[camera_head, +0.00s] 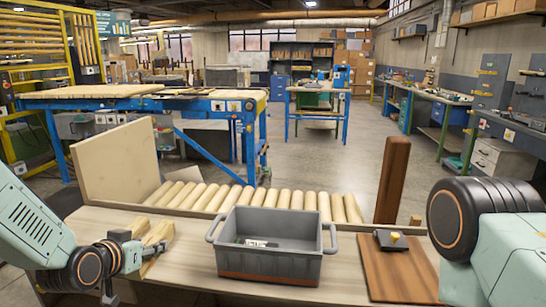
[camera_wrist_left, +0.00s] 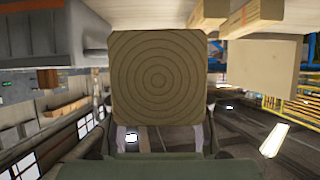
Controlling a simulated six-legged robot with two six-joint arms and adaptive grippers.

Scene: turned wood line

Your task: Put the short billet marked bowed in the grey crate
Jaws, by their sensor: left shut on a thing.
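My left gripper (camera_head: 128,258) is at the left front of the table, left of the grey crate. In the left wrist view it is shut on a square-ended wooden billet (camera_wrist_left: 158,80) with ring-shaped grain on its end. No mark on that billet can be read. The head view shows light wooden pieces (camera_head: 157,233) beside the gripper; where the held billet ends there is unclear. The grey crate (camera_head: 269,263) stands upright at the table's front middle, with a small dark and white item inside. It also shows in the wrist view (camera_wrist_left: 45,40). My right gripper is out of view.
A row of light round rods (camera_head: 270,197) lies behind the crate. A pale upright board (camera_head: 118,160) stands at the left. An upright brown plank (camera_head: 392,180) and a brown board (camera_head: 398,272) with a small dark device are right of the crate.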

